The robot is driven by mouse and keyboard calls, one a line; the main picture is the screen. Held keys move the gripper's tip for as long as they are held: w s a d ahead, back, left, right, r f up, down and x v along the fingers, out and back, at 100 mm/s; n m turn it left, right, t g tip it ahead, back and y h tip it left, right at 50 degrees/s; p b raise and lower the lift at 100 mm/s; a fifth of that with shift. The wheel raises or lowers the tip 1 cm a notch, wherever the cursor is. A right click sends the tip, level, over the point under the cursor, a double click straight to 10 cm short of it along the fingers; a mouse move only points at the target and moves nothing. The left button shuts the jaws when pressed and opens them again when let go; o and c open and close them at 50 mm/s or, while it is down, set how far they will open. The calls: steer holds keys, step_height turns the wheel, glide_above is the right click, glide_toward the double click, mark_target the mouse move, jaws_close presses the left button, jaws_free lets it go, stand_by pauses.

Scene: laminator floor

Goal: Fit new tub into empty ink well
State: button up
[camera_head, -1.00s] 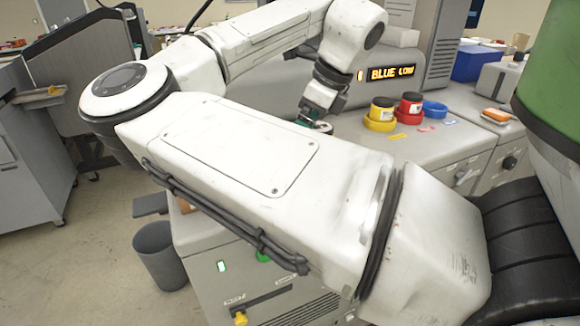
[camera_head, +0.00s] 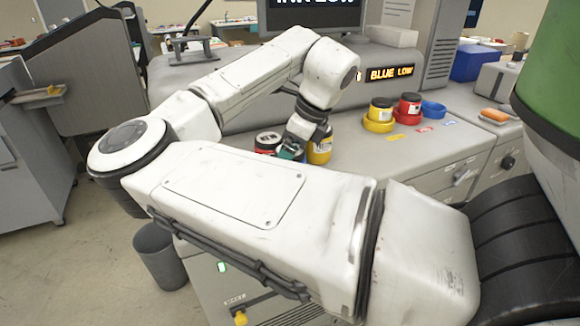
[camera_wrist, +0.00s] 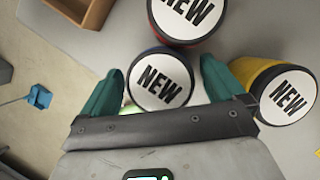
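Three tubs with white NEW lids stand close together: a blue-rimmed tub (camera_wrist: 160,80), a red tub (camera_wrist: 187,20) and a yellow tub (camera_wrist: 284,93). In the wrist view my gripper's (camera_wrist: 161,68) teal fingers stand open on either side of the blue-rimmed tub, with slim gaps showing. An empty blue ink well (camera_head: 434,109) sits right of the red well (camera_head: 408,117) and yellow well (camera_head: 378,125), which hold tubs.
A BLUE LOW display (camera_head: 391,73) stands behind the wells. A brown open box (camera_wrist: 84,10) lies near the tubs in the wrist view. A grey bin (camera_head: 160,255) stands on the floor.

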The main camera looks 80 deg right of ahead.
steer(key=c, duration=1.3)
steer(key=shift+o, duration=0.2)
steer(key=shift+r, duration=0.1)
